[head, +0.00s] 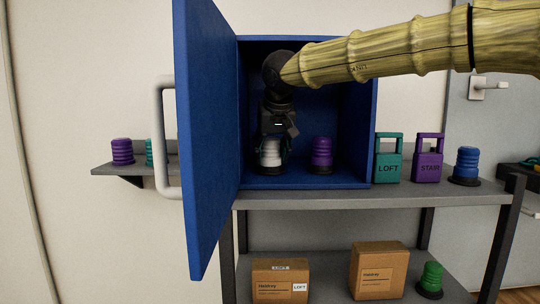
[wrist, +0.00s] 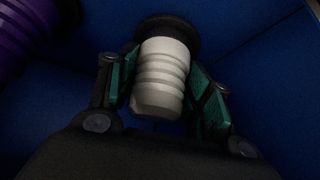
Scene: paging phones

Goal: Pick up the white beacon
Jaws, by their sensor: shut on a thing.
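The white beacon (head: 270,152) stands inside the open blue cabinet, on the left of its floor. It is a ribbed white cylinder with a black base. My gripper (head: 271,146) reaches down into the cabinet from above and is shut on the beacon. In the wrist view the teal finger pads of my gripper (wrist: 160,88) press on both sides of the white beacon (wrist: 162,75). Its black base shows at the top of that view. In the head view the gripper hides part of the beacon's upper end.
A purple beacon (head: 321,154) stands close to the right inside the cabinet (head: 350,182). The cabinet's blue door (head: 207,140) hangs open at left. Boxes (head: 378,270) sit below.

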